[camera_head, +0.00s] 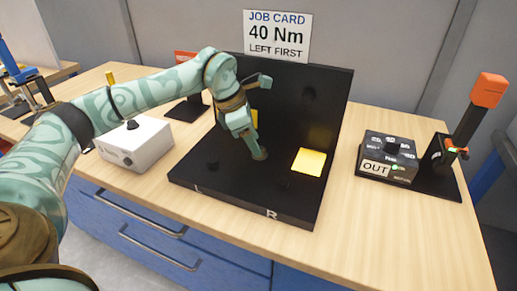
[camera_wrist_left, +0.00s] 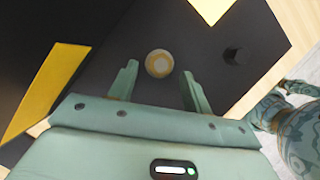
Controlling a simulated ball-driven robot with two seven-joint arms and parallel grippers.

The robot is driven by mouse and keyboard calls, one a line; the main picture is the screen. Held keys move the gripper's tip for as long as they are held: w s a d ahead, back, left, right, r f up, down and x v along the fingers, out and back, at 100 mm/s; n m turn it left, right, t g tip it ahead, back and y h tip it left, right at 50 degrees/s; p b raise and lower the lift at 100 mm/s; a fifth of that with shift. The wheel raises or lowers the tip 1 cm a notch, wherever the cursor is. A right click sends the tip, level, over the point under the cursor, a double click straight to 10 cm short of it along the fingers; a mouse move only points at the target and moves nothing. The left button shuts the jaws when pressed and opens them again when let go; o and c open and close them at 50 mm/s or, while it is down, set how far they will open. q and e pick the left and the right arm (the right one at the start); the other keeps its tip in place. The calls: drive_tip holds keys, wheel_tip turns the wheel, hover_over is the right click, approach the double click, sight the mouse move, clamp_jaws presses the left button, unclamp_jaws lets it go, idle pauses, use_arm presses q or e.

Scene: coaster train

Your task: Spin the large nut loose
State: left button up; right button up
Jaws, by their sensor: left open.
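My left gripper (camera_head: 257,150) reaches down over the base of a black fixture (camera_head: 232,192) marked L and R. In the left wrist view its two fingers (camera_wrist_left: 160,70) are apart. A round tan and gold part (camera_wrist_left: 160,63) shows between the fingertips, with dark gaps on both sides; I cannot tell for certain whether it is the large nut. A dark round stud (camera_wrist_left: 237,55) stands on the base to its right. In the head view the gripper hides much of what is below it. My right gripper is not in view.
The fixture's upright black back panel (camera_head: 312,100) stands close behind the gripper. A yellow pad (camera_head: 309,161) lies on the base. A white box (camera_head: 135,146) stands left, a dark dial box (camera_head: 388,160) labelled OUT right, beside an orange-topped tool (camera_head: 486,91). A job card (camera_head: 277,36) reads 40 Nm, left first.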

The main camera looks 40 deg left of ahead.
use_arm(q)
drive_tip(key=shift+x, duration=1.1)
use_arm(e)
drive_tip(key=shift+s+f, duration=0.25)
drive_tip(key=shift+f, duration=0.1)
use_arm(q)
drive_tip(key=shift+c, duration=0.3)
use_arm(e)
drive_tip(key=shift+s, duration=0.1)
use_arm(q)
drive_tip(key=c, duration=0.9)
drive_tip(key=shift+c, duration=0.2)
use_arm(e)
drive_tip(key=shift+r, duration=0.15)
